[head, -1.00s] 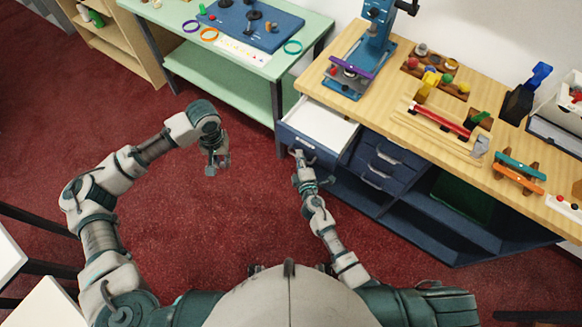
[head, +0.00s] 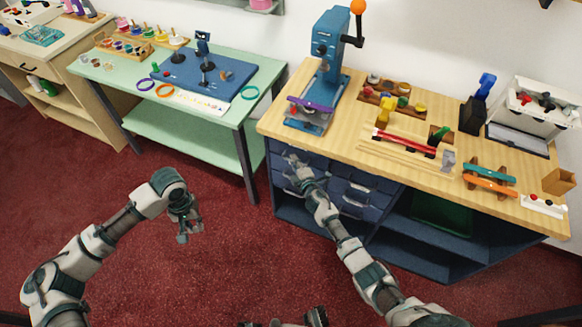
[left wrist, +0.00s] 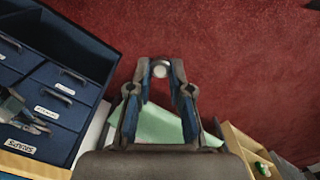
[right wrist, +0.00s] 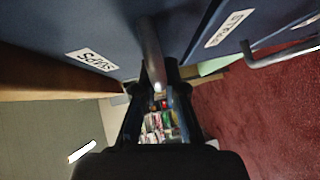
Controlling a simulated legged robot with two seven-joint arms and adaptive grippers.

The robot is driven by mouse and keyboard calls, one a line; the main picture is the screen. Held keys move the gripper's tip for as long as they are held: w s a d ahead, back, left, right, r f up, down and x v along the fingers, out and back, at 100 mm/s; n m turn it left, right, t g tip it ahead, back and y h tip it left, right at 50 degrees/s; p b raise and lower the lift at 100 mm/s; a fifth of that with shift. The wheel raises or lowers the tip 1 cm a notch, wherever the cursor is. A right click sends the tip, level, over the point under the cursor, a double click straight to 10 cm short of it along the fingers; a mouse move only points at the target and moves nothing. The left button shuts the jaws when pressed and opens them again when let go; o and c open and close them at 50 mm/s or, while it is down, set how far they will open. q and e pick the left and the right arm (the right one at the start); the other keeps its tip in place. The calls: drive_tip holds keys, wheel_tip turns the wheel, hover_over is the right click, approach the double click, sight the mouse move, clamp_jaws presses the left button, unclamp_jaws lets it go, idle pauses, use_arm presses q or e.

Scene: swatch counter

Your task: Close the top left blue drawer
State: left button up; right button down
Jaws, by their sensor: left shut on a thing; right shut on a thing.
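The top left blue drawer (head: 279,161) sits under the left end of the wooden counter in the head view. Its front looks flush with the cabinet, and no white inside shows. My right gripper (head: 299,172) is at that drawer, shut on its handle (right wrist: 152,52), a grey bar between the fingers in the right wrist view. A "SNAPS" label (right wrist: 92,61) is on the drawer front. My left gripper (head: 187,222) hangs over the red floor, away from the cabinet. Its fingers are shut on a small pale round thing (left wrist: 160,71), unclear in the left wrist view.
The wooden counter (head: 350,153) above the drawers bears a blue press (head: 329,62), trays and tools. More blue drawers (head: 358,190) are to the right and below. A green table (head: 185,125) stands left of the cabinet. The red floor (head: 235,265) in front is clear.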

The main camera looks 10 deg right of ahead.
use_arm(q)
drive_tip(key=shift+s, duration=0.1)
use_arm(e)
drive_tip(key=shift+d+f, duration=0.15)
use_arm(q)
drive_tip(key=shift+f, duration=0.1)
use_arm(e)
drive_tip(key=c, duration=1.2)
unclamp_jaws()
drive_tip(key=shift+w, duration=0.1)
drive_tip(key=shift+c, duration=0.2)
use_arm(q)
drive_tip(key=shift+w, duration=0.2)
use_arm(e)
drive_tip(key=shift+w, duration=0.1)
drive_tip(key=v, duration=1.2)
